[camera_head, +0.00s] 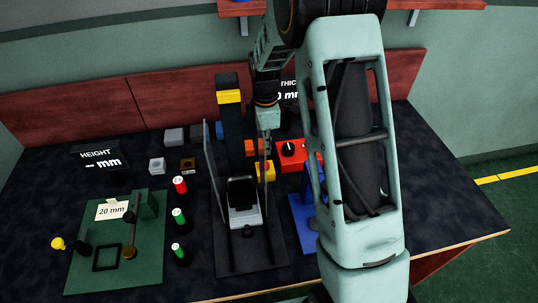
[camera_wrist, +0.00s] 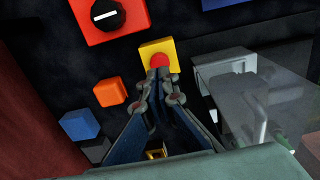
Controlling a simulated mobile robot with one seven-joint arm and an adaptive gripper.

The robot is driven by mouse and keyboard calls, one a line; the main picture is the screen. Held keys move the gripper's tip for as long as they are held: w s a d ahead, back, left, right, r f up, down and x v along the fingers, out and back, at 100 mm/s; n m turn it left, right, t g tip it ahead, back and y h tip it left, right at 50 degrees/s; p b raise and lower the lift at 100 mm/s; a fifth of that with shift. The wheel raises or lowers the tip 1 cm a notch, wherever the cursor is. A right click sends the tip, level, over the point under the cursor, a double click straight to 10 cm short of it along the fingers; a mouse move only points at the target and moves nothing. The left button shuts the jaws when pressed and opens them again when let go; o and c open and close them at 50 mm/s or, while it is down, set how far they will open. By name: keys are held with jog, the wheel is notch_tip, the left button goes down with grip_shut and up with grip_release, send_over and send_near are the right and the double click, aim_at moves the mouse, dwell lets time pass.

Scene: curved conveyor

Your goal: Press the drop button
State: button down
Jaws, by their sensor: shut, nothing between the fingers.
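A yellow box with a round red button (camera_wrist: 159,61) on top shows in the wrist view. The same yellow box (camera_head: 265,175) is near the middle of the table in the head view, partly hidden by my gripper. My gripper (camera_wrist: 160,76) is shut and empty. Its fingertips are right at the near edge of the red button and cover part of it. I cannot tell whether they touch it. In the head view my gripper (camera_head: 267,152) points down above the yellow box.
A red box with a black dial (camera_wrist: 121,12) is beside the yellow box. Orange (camera_wrist: 109,92) and blue (camera_wrist: 79,125) cubes lie nearby. A black and grey machine with clear panels (camera_head: 245,216) stands close by. A green board (camera_head: 85,275) lies at the left.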

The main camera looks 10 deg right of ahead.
notch_tip(320, 180, up, 8)
jog(key=shift+a, duration=0.15)
jog(key=shift+w+f, duration=0.1)
dwell(0.7)
